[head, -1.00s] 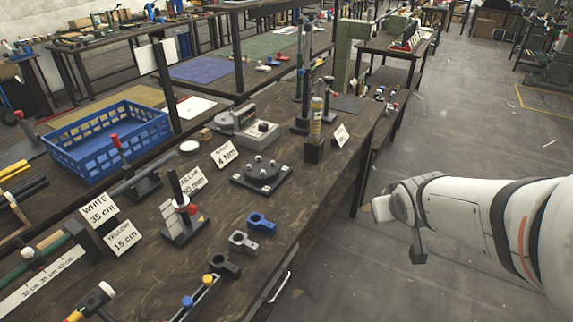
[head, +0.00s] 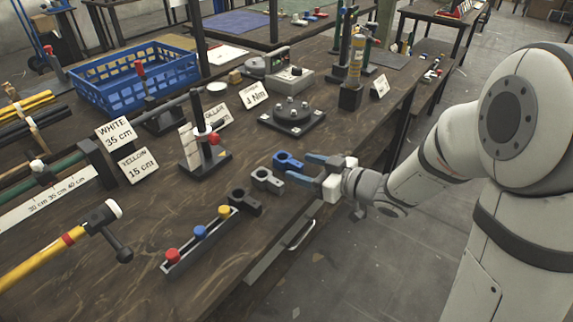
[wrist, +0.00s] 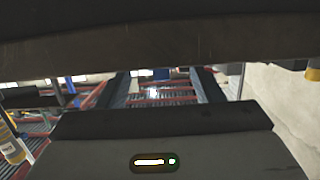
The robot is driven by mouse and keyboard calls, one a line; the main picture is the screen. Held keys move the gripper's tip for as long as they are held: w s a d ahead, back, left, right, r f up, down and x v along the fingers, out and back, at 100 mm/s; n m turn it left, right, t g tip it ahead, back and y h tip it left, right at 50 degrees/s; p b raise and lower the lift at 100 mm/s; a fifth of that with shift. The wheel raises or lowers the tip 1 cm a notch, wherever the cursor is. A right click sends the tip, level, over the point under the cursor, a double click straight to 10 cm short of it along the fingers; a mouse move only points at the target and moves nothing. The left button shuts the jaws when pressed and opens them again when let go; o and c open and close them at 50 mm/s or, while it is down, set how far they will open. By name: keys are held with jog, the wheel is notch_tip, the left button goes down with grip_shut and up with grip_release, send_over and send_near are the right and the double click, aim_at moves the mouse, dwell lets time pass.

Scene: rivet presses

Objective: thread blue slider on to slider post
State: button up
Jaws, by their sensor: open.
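The blue slider (head: 284,158), a small clamp with a ring, lies on the dark wooden bench in the head view. My gripper (head: 299,167) is open at its right side, its two blue fingers pointing left toward it. I cannot tell whether the fingertips straddle or touch it. The slider post (head: 198,112) stands upright on a dark base to the left and behind, with a red-and-white piece and a scale card beside it. In the wrist view dark gripper parts fill much of the picture, and I cannot make out the slider.
A grey slider (head: 267,180) and a black slider (head: 244,201) lie in front of the blue one. A rail (head: 200,240) with coloured knobs is nearer. A round fixture (head: 292,117) stands behind. The bench's right edge is below my gripper.

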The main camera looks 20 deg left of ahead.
aim_at(289, 163)
jog(key=b+x, duration=0.1)
jog(key=x, duration=0.4)
jog(key=shift+a, duration=0.1)
jog(key=shift+c, duration=0.2)
jog(key=c, duration=1)
